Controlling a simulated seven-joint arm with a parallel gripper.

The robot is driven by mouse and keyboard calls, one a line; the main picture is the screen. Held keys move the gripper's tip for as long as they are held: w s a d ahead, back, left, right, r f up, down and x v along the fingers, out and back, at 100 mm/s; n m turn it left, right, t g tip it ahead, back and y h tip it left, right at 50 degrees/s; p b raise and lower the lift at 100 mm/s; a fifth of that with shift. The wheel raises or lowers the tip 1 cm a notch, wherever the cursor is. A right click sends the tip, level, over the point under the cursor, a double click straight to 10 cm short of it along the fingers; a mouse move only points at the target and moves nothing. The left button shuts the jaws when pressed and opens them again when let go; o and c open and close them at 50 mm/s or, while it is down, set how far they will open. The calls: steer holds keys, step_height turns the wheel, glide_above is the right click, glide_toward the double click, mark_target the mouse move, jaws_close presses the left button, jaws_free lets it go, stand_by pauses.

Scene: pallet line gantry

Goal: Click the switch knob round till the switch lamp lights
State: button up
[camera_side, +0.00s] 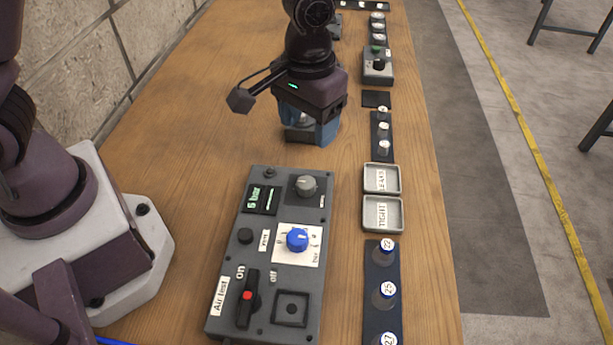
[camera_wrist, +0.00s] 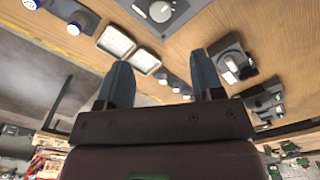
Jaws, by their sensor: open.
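My gripper (camera_side: 309,135) points down over the table behind the air test panel, its blue fingers apart. In the wrist view, its fingers (camera_wrist: 162,84) stand wide with nothing held between them. A small grey box (camera_side: 368,77) stands at the back right with a black round knob (camera_side: 379,64) and a green round part (camera_side: 376,50). This looks like the switch, but no label is readable, and I cannot tell whether the green part is lit. My gripper is apart from it, nearer the camera and to its left.
The air test panel (camera_side: 226,300) in front carries a blue dial (camera_side: 297,239), a grey knob (camera_side: 306,185) and a red-centred lever (camera_side: 247,296). Two trays (camera_side: 399,180) and capped vials (camera_side: 385,252) line the right edge. Bare wood lies left of my gripper.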

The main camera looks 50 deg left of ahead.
mark_target(307, 181)
step_height(307, 181, down, 13)
steer(key=shift+s, duration=0.1)
stand_by(0.4)
steer(key=c, duration=0.9)
